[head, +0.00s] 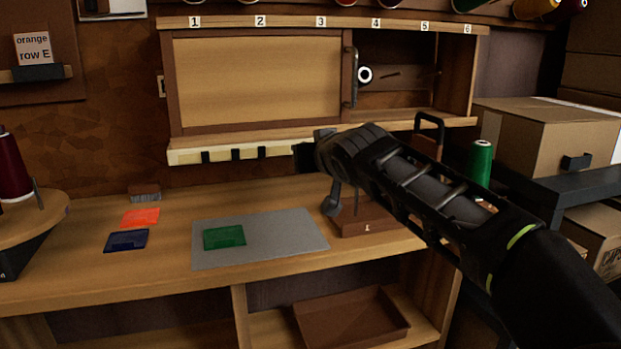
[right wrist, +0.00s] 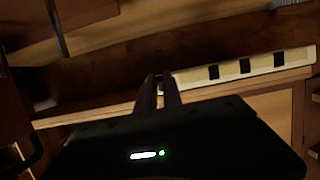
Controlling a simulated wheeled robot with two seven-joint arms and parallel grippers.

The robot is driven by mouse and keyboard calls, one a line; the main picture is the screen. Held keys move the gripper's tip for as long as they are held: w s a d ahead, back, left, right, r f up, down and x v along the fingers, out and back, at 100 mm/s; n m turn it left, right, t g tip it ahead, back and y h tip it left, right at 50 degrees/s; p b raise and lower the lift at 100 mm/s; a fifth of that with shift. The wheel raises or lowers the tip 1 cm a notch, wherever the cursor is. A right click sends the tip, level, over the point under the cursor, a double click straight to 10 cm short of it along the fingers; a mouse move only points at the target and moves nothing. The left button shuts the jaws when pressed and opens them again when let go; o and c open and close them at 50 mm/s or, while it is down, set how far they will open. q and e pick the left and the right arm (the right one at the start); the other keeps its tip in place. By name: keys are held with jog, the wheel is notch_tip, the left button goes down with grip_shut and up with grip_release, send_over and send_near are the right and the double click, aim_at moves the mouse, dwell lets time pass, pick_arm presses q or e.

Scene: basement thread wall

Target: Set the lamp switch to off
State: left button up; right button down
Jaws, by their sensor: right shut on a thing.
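A cream strip (head: 222,154) with several black marks runs along the underside of the wall cabinet. It also shows in the right wrist view (right wrist: 240,67). My right gripper (head: 303,156) is at the strip's right end in the head view, with its two fingers (right wrist: 159,82) close together there in the right wrist view. It is shut on a small part at that end, which appears to be the lamp switch. The fingers hide most of this part, so its setting cannot be told. My left gripper is not in view.
The cabinet (head: 325,128) has a sliding door panel (head: 258,79) and an open bay at right. Below, the bench (head: 100,262) holds a grey mat (head: 285,240) with a green card (head: 224,238). A green spool (head: 480,163) and cardboard boxes (head: 545,130) stand right of my arm.

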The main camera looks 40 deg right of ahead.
dwell(0.5)
jog(key=c, duration=1.5)
grip_release()
jog(key=p+v, duration=0.1)
jog(key=v, duration=0.6)
jog(key=shift+s+a, duration=0.2)
jog(key=shift+s, duration=0.15)
